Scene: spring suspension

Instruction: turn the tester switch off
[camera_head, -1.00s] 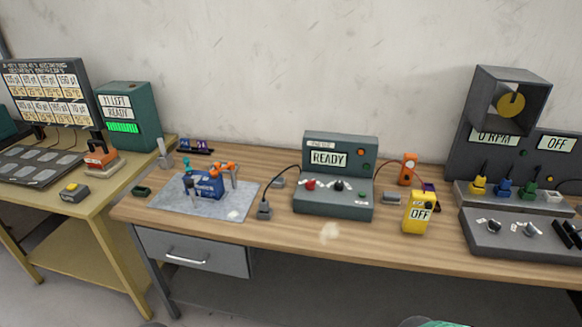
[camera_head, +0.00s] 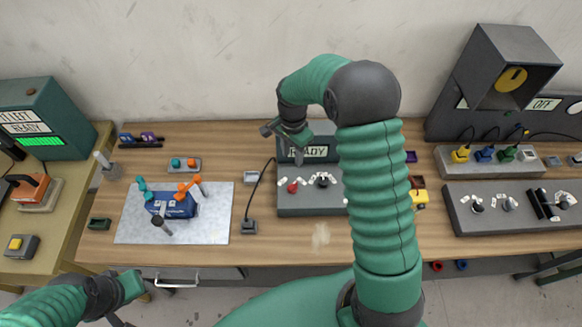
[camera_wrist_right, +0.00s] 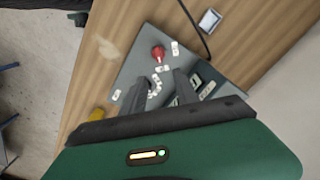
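A grey tester box (camera_head: 300,201) with a READY display (camera_head: 308,151) stands on the wooden bench. Its sloped front has a red knob (camera_head: 292,187) and a black knob (camera_head: 322,180) with small white labels. My right gripper (camera_head: 285,140) is above the box's display in the head view, with its fingers apart and nothing between them. In the right wrist view, the open fingers (camera_wrist_right: 157,90) point at the panel, and the red knob (camera_wrist_right: 157,53) shows beyond them. My arm hides the box's right side. My left gripper (camera_head: 128,288) is low at the left; its fingers are unclear.
A yellow meter (camera_head: 419,199) is partly behind my right arm. A cable runs from the box to a small plug block (camera_head: 249,228). A grey mat (camera_head: 133,229) with a blue device (camera_head: 176,206) lies left. A switch panel (camera_head: 480,224) stands right.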

